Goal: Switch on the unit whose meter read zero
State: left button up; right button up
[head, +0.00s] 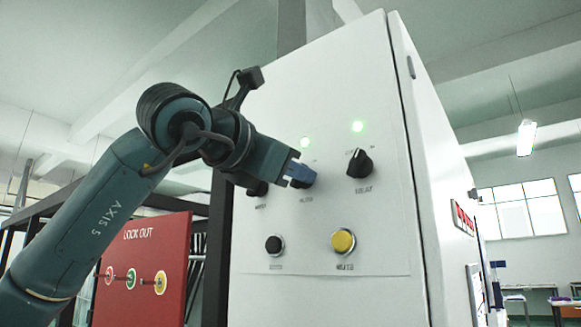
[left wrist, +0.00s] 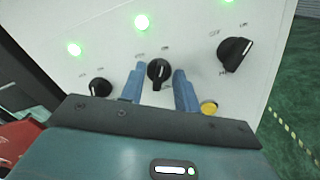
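A white cabinet (head: 330,75) carries a row of three black rotary knobs. The middle knob (left wrist: 158,72) lies between the blue fingers of my left gripper (left wrist: 159,70). The fingers are apart, one on each side of it; I cannot tell whether they touch it. In the head view the left gripper (head: 300,176) hides most of this knob. The left knob (left wrist: 100,88) and right knob (left wrist: 234,54) stand free. Green lamps are lit above the left knob (left wrist: 74,49), middle knob (left wrist: 142,22) and right knob (left wrist: 229,1). No meter is in view. My right gripper is not in view.
Below the knobs are a black button (head: 274,245) and a yellow button (head: 343,241). A red lock-out board (head: 140,265) with several tags stands at the left, beside a dark frame. The cabinet's right edge borders open room with windows.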

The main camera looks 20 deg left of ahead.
pick_arm(q)
jog(key=shift+s, duration=0.1)
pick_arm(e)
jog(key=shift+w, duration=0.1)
